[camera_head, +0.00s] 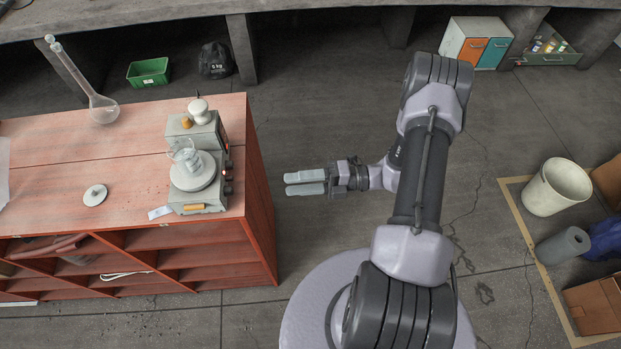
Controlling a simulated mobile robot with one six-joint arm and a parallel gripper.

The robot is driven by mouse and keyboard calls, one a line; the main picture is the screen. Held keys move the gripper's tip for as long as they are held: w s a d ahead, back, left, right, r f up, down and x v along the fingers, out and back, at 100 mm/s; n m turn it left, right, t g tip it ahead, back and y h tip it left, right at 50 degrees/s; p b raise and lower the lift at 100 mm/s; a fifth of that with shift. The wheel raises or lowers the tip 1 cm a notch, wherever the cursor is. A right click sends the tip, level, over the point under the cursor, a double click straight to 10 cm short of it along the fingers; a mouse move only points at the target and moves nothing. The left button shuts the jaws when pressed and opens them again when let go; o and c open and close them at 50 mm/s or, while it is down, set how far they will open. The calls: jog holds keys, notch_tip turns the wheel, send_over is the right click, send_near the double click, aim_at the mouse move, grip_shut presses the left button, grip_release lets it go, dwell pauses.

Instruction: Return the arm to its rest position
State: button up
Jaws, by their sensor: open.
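My gripper (305,182) is at the end of my arm, in the middle of the head camera view. It points left toward the red-brown wooden bench and hangs over bare floor, apart from the bench's right side. Its two grey fingers lie roughly parallel with a narrow gap between them, and nothing shows between them. My arm rises from the round pale base at the bottom and bends over at the top.
The wooden bench (60,150) at left bears a hotplate device (195,200) with a glass beaker (184,153), a long-necked flask (102,108) and a white disc (95,195). A white bin (557,187), a grey roll (563,245) and a cardboard box (596,305) stand at right.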

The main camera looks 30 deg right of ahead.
jog(key=v, duration=0.3)
jog(key=shift+s+d, duration=0.15)
jog(key=shift+d, duration=0.15)
jog(key=s+a+r+m+h+b, duration=0.1)
jog(key=s+a+r+m+h, duration=0.2)
jog(key=r+m, duration=0.4)
jog(key=s+a+r+m+h+b, duration=0.2)
jog(key=r+m+h, duration=0.5)
jog(key=m, duration=1)
jog(key=s+a+r+m+h+b, duration=0.1)
jog(key=s+a+r+m+h, duration=0.3)
jog(key=r+m, duration=0.4)
jog(key=s+m+h, duration=0.1)
jog(key=s+m, duration=0.1)
jog(key=m, duration=0.2)
jog(key=shift+s+a+r+b, duration=0.25)
jog(key=shift+s+r+b, duration=0.05)
jog(key=shift+r+b, duration=0.1)
